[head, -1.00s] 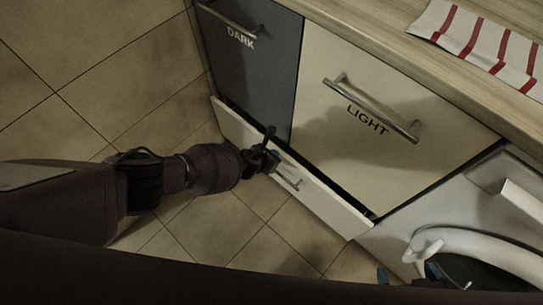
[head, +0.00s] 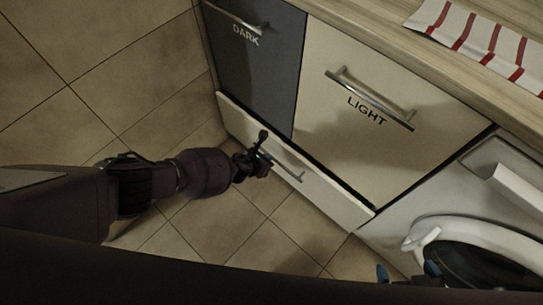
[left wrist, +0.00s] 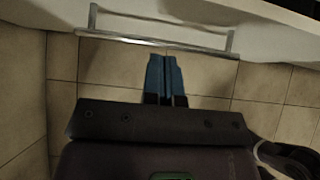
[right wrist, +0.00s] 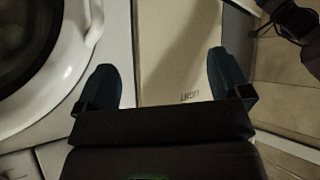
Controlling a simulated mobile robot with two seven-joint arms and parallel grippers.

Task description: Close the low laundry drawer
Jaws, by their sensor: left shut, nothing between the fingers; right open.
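The low laundry drawer (head: 328,197) is the white front at floor level under the DARK and LIGHT fronts. A narrow dark gap shows along its top edge, so it stands slightly out. Its bar handle (head: 289,170) also shows in the left wrist view (left wrist: 160,42). My left gripper (head: 264,162) is at the drawer front, left of the handle's middle in the head view. Its blue fingers (left wrist: 166,72) are shut and empty, close to the handle; contact is unclear. My right gripper (right wrist: 166,75) is open and empty near the washing machine, partly hidden in the head view (head: 408,274).
The dark DARK front (head: 255,65) and cream LIGHT front (head: 385,145) sit flush above. A washing machine (head: 440,205) stands at the right. A striped towel (head: 480,40) lies on the wooden counter (head: 375,35). The tiled floor (head: 60,85) at left is clear.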

